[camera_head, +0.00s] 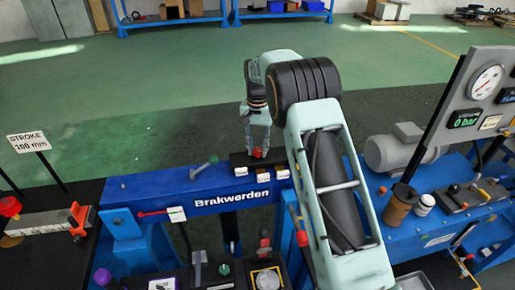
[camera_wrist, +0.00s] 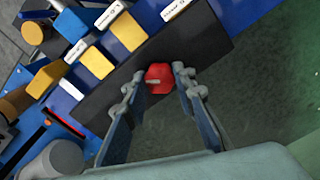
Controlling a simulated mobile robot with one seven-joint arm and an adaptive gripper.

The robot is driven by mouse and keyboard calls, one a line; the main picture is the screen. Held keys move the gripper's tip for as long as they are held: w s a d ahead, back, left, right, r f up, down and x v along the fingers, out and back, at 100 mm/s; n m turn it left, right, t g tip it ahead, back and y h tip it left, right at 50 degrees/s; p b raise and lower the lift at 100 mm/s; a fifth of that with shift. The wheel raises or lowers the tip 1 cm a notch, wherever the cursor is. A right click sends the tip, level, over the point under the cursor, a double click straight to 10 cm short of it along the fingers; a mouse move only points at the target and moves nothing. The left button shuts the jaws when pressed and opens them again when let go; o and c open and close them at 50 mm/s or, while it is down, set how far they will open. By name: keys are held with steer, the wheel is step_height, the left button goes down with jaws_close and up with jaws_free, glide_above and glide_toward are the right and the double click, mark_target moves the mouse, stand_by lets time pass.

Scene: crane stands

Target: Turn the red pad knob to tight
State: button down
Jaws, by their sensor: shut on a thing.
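The red knob (camera_wrist: 160,76) sits on a black block (camera_wrist: 110,100) and carries a pale pointer mark. In the wrist view my gripper (camera_wrist: 161,77) has one finger on each side of the knob, shut on it. In the head view my gripper (camera_head: 257,142) reaches down to the block on top of the blue beam, with the red knob (camera_head: 257,153) showing small at its tips. The labels by the knobs are too small to read.
Orange-yellow blocks (camera_wrist: 125,32) with white tags stand beside the black block. A grey motor (camera_head: 405,147) and gauge panel (camera_head: 480,95) stand at the right. Green floor lies behind.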

mark_target(258, 150)
steer(key=m, duration=0.4)
steer(key=shift+r+m, duration=0.1)
steer(key=shift+m, duration=2.2)
steer(key=c, duration=1.6)
jaws_free()
step_height(258, 150, up, 12)
steer(key=shift+f, duration=0.1)
